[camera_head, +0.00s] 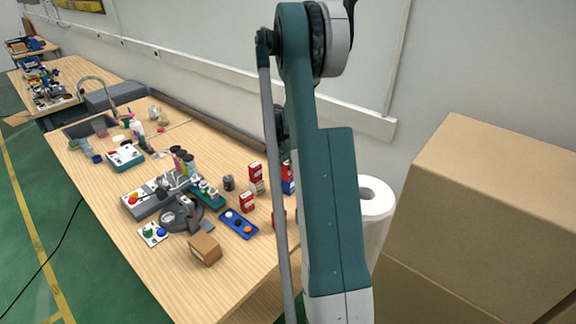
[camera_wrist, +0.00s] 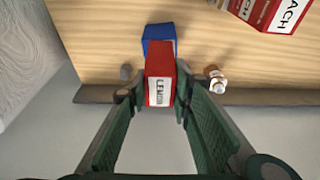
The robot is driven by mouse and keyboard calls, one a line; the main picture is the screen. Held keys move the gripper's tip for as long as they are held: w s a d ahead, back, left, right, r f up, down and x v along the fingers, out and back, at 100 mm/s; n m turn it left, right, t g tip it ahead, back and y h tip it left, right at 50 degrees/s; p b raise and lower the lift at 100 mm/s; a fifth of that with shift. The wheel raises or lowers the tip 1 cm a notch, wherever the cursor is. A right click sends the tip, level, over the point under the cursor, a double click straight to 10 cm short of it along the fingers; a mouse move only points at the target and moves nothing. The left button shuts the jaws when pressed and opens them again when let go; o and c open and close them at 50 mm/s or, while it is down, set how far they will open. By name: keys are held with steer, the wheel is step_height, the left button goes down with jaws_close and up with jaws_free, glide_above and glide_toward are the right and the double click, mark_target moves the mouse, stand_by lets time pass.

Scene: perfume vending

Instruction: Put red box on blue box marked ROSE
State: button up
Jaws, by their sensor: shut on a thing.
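In the wrist view, my gripper (camera_wrist: 160,92) is shut on a red box (camera_wrist: 160,70) with a white label reading LEMON. A finger lies along each side of it. A blue box (camera_wrist: 159,36) shows just past the red box, which partly covers it. I cannot see a ROSE mark on it, nor tell whether the two boxes touch. In the head view, a blue box (camera_head: 288,186) shows beside my arm with red just above it, both partly hidden by the arm. My gripper is hidden there.
Red boxes stand to the left in the head view, one farther back (camera_head: 255,171) and one nearer (camera_head: 246,202). A blue tray (camera_head: 238,224) and a brown carton (camera_head: 205,249) are nearby. In the wrist view, a small bottle (camera_wrist: 216,80) stands right of my gripper.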

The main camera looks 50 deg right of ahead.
steer(key=o, duration=0.9)
steer(key=shift+f, duration=0.1)
steer(key=shift+r, duration=0.2)
steer(key=v, duration=1.2)
